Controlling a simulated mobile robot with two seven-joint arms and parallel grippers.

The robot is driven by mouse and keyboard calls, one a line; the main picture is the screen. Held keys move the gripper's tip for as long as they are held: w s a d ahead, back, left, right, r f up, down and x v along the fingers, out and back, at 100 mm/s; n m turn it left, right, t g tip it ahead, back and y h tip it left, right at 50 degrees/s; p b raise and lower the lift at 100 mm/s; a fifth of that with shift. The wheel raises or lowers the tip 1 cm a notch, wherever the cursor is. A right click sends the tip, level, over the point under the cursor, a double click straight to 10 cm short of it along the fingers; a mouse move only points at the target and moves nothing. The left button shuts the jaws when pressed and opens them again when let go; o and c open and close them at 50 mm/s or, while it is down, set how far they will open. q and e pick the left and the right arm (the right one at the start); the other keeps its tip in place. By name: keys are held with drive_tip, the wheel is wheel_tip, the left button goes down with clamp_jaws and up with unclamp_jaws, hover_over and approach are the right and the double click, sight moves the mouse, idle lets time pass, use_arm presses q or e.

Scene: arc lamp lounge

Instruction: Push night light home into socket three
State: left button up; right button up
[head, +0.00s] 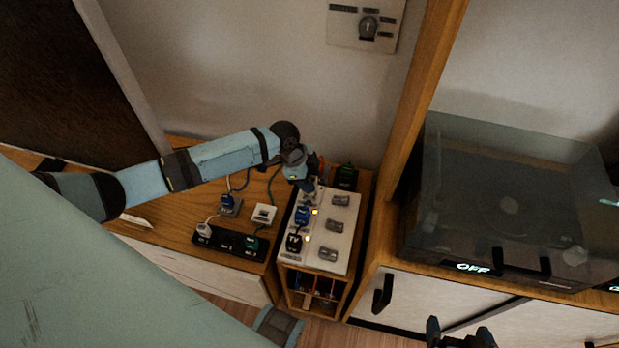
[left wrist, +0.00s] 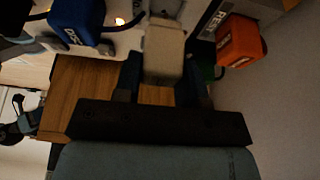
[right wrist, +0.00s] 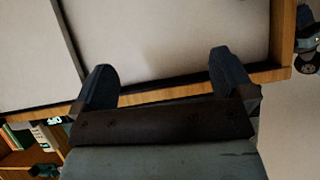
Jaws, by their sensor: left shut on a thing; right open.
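The night light (left wrist: 163,52), a pale beige block, sits between the fingers of my left gripper (left wrist: 160,85), which is shut on it. Its far end reaches the white socket panel (left wrist: 125,42); I cannot tell how deep it sits. In the head view my left gripper (head: 307,184) is at the far end of the socket panel (head: 318,244) and hides the night light. A blue plug (head: 302,215) and a black plug (head: 294,243) stand in the nearer sockets, beside small lit lamps. My right gripper (right wrist: 163,85) is open and empty, away from the panel.
A black strip (head: 225,241) with plugs and cords lies left of the panel. A glass-covered case (head: 500,200) stands on the right cabinet.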

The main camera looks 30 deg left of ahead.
use_arm(q)
drive_tip(key=shift+p, duration=0.35)
use_arm(e)
drive_tip(key=shift+r, duration=0.35)
use_arm(q)
drive_tip(key=shift+f+b, duration=0.75)
drive_tip(key=shift+f, duration=0.9)
use_arm(e)
drive_tip(key=shift+f, duration=0.75)
use_arm(q)
drive_tip(key=o, duration=1.1)
drive_tip(key=shift+c, duration=0.2)
drive_tip(key=p+v, duration=0.2)
drive_tip(key=v, duration=1.1)
drive_tip(key=shift+r, duration=0.4)
use_arm(e)
drive_tip(key=shift+d+r, duration=0.1)
drive_tip(key=shift+r, duration=0.05)
